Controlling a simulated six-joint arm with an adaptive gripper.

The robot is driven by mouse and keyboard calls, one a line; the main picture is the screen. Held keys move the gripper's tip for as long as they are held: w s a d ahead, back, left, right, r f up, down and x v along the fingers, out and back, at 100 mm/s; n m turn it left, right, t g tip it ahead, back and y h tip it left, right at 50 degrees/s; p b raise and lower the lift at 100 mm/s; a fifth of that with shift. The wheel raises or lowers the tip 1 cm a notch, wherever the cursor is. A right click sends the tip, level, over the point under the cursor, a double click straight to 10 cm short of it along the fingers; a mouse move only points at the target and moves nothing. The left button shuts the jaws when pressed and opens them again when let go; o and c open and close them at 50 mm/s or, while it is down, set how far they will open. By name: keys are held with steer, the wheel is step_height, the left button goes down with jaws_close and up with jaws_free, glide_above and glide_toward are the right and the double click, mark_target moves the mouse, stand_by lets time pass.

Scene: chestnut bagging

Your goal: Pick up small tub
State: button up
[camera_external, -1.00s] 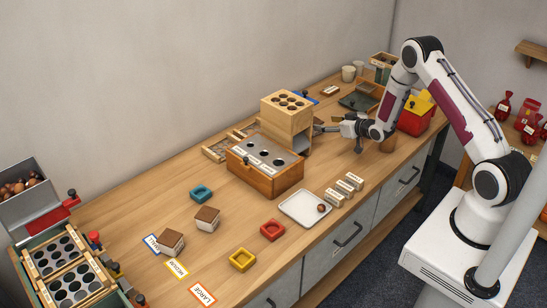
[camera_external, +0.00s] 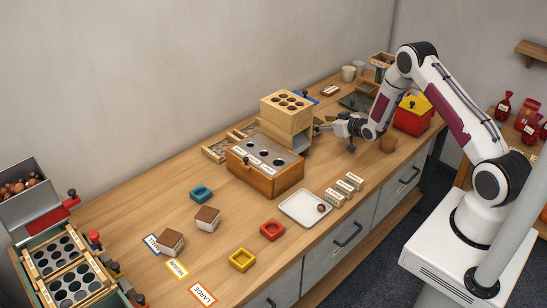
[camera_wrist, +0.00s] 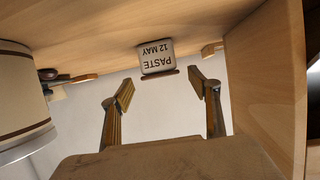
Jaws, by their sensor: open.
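The small tub (camera_wrist: 157,57) is a pale block-like container with a dark-edged side, labelled "PASTE 12 MAY", which appears upside down in the wrist view. It is against the wooden surface, ahead of and between my fingertips, apart from both. My gripper (camera_wrist: 162,88) is open and empty, its two fingers spread wide. In the external view my gripper (camera_external: 322,128) points left, close to the right side of the wooden stand with a holed top (camera_external: 287,108).
A wooden panel (camera_wrist: 265,85) rises close on the right in the wrist view. A cream, brown-striped vessel (camera_wrist: 20,95) is close on the left.

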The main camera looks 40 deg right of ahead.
mark_target(317, 122)
steer(key=shift+x, duration=1.7)
steer(key=c, duration=1.3)
